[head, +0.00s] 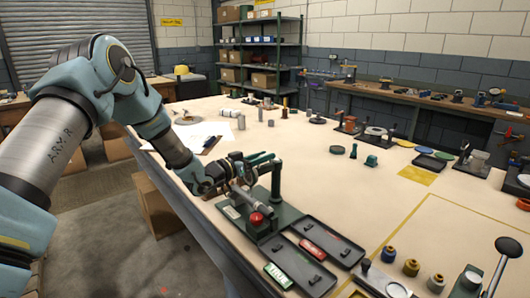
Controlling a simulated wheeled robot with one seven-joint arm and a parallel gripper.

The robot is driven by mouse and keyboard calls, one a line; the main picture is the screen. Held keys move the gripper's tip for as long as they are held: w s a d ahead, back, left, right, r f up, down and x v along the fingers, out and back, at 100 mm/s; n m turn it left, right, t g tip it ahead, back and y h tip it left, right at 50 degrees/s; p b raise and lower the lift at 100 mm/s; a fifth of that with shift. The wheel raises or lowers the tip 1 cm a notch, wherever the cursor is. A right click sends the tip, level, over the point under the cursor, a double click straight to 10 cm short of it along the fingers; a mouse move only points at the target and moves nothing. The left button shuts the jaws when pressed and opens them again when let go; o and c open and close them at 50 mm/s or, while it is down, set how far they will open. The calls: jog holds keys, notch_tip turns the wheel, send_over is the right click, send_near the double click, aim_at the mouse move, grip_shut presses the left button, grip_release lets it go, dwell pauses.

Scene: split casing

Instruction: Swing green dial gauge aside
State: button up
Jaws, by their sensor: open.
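A dark green bench stand (264,228) with an upright post (276,181) stands near the table's left front edge. A green part (260,158), which may be the dial gauge's arm, reaches left from the post top; the gauge's dial face cannot be made out. A grey metal cylinder (252,204) lies slantwise on the stand, and a red knob (256,219) sits at its front. My gripper (245,170) is open at the left of the post, above the cylinder and close to the green part. Whether it touches the green part cannot be told. The fingertips are small and partly hidden.
Two black trays (296,265) (330,240) lie right of the stand, with a green label (278,276) and a red label (313,247). Several small knobs (411,267) and a black-balled lever (508,246) are at the lower right. The table middle (330,190) is mostly clear.

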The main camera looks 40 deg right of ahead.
jog(key=shift+d, duration=0.5)
grip_shut()
jog(key=shift+s, duration=0.1)
dwell(1.1)
